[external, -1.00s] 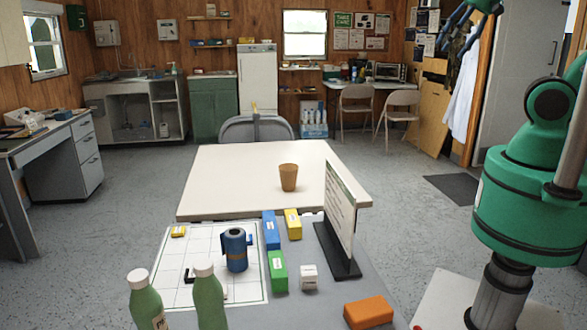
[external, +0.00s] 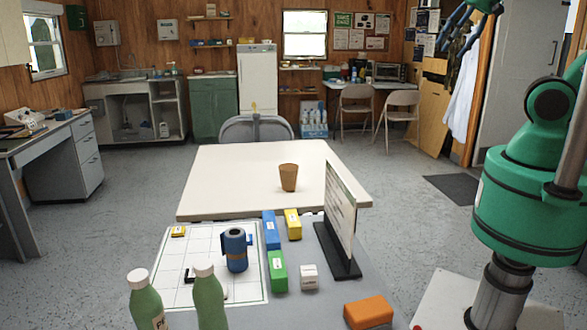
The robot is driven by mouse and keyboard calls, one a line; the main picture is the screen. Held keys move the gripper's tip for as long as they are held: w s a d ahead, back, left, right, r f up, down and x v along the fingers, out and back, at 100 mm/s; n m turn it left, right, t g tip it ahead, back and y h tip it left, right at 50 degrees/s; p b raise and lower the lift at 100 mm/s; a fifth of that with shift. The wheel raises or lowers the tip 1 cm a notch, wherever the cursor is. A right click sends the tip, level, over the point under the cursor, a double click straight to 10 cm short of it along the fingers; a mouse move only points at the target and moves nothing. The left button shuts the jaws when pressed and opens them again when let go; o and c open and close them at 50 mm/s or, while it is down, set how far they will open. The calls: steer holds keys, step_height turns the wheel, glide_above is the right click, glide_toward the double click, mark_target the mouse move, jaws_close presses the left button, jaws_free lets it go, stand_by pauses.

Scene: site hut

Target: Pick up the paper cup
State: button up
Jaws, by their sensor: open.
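The paper cup (external: 288,177) is brown and stands upright on the white table (external: 225,185), right of the table's middle and near its front half. My gripper (external: 455,28) shows at the top right, high above the floor and far to the right of the cup. It has dark blue fingers, partly cut off by the top edge. It is open, with nothing visible between the fingers, and does not touch the cup.
A grey table in front holds an upright sign board (external: 340,215), a blue can-like container (external: 235,250), green bottles (external: 208,298), small coloured boxes and an orange block (external: 368,312). The sign stands close to the cup's right front. A chair (external: 255,128) stands behind the white table.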

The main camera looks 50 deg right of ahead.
stand_by(0.4)
steer(key=o, duration=0.5)
steer(key=shift+o, duration=0.2)
steer(key=shift+w, duration=0.1)
steer(key=w+a+f+n+b, duration=0.1)
steer(key=w+a+f, duration=0.15)
steer(key=w, duration=0.65)
steer(key=w+a+f+y, duration=0.15)
steer(key=w+f, duration=0.25)
steer(key=w, duration=0.5)
steer(key=w+a+f+n+h+b, duration=0.1)
steer(key=w+a+f, duration=0.2)
steer(key=w, duration=0.7)
steer(key=w+a+f, duration=0.3)
steer(key=w+f, duration=0.2)
steer(key=f, duration=0.3)
steer(key=w+a+f+n+b, duration=0.1)
steer(key=w+a+f, duration=0.2)
steer(key=w+f, duration=0.3)
steer(key=w+a+f+g, duration=0.1)
steer(key=w+a+f, duration=0.2)
steer(key=f, duration=0.8)
steer(key=w+y, duration=0.1)
steer(key=w, duration=0.1)
steer(key=shift+w+f+n, duration=0.2)
steer(key=shift+w+n, duration=0.1)
